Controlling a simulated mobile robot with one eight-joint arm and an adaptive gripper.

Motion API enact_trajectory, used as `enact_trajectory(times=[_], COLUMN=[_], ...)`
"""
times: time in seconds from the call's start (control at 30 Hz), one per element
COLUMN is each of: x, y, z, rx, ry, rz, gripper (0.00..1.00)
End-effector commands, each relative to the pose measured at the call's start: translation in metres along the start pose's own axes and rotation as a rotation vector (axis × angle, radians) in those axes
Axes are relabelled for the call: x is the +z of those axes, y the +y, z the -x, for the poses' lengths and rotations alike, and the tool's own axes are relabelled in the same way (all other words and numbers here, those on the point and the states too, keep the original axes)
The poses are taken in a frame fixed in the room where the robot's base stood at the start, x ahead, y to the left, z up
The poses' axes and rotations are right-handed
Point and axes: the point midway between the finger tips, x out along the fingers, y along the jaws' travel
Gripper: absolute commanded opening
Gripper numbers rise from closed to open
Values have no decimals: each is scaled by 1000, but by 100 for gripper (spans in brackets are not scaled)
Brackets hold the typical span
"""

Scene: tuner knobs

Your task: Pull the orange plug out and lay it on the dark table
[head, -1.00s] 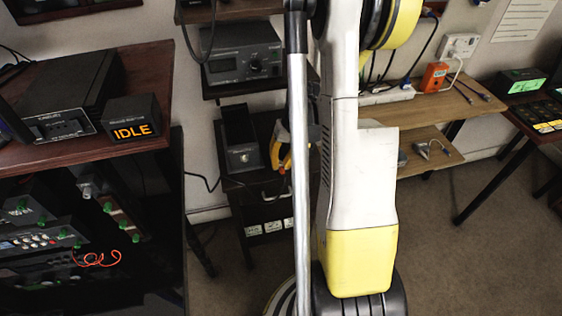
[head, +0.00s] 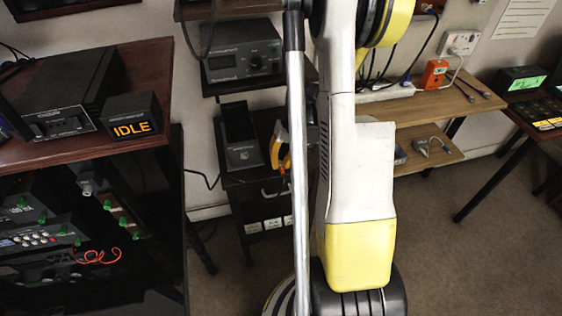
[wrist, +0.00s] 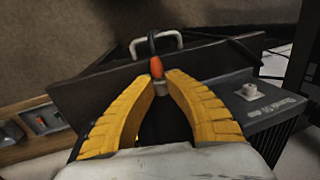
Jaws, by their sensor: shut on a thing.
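The orange plug (wrist: 156,66) is between the tips of my gripper (wrist: 158,80) in the wrist view. A black cable rises from its back, and a short metal part shows below the orange body. The dark table (wrist: 90,96) lies beyond and below it, with a pale handle at its edge; whether the plug touches the table I cannot tell. In the head view my gripper (head: 284,148) shows as yellow fingers over the dark table (head: 258,181), partly behind my arm.
A grey box (wrist: 262,100) with a pale round fitting stands right of my gripper; in the head view the box (head: 240,150) is on the same table. A power supply (head: 240,65) sits on the shelf above. A wooden bench (head: 435,100) is to the right.

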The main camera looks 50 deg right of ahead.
Motion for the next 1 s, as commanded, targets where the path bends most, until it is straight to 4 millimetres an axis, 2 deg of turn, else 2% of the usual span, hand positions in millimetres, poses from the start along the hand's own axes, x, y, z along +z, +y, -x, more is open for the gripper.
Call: enact_trajectory(times=[0.63, 0.67, 0.7, 0.73, 1.0], x=[1, 1, 1, 1, 1], y=[4, 4, 4, 4, 4], z=[-9, -9, -9, -9, -8], rx=[4, 4, 5, 5, 5], ry=[-1, -1, -1, -1, 0], rz=[-2, -2, -2, -2, -2], gripper=[0, 22, 34, 41, 41])
